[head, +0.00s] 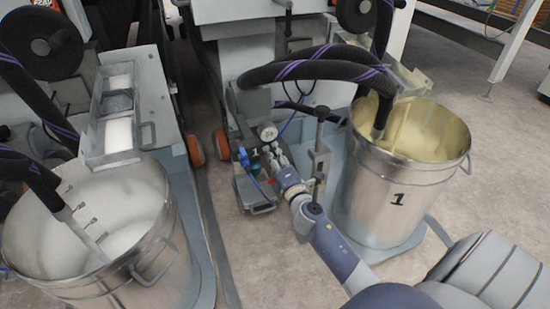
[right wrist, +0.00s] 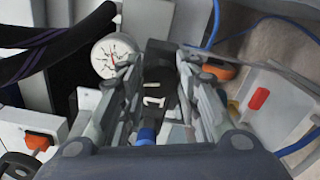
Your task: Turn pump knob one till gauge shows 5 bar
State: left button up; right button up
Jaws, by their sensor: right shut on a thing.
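The pump unit marked 1 (head: 254,152) sits low on the floor between the two buckets. Its round white gauge (head: 267,131) faces up and also shows in the right wrist view (right wrist: 115,55), left of my fingers. The gauge needle is too small to read surely. My right gripper (head: 275,158) reaches in from the lower right, fingers at the pump just below the gauge. In the right wrist view its fingers (right wrist: 160,68) straddle a dark part bearing the "1" label (right wrist: 153,102). It is shut on the pump knob, which the fingers mostly hide. My left gripper is not in view.
A metal bucket marked 1 (head: 398,199) with yellowish contents stands right of the pump. Another bucket (head: 150,252) with white contents stands at left. Thick black hoses (head: 300,70) arch above the pump. A red-handled valve (right wrist: 259,98) lies right of my fingers.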

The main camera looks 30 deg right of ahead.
jog(key=shift+m, duration=1.6)
jog(key=o, duration=1.1)
jog(key=shift+d+f, duration=0.1)
jog(key=shift+c, duration=0.2)
jog(key=v, duration=1.2)
jog(key=shift+s, duration=0.15)
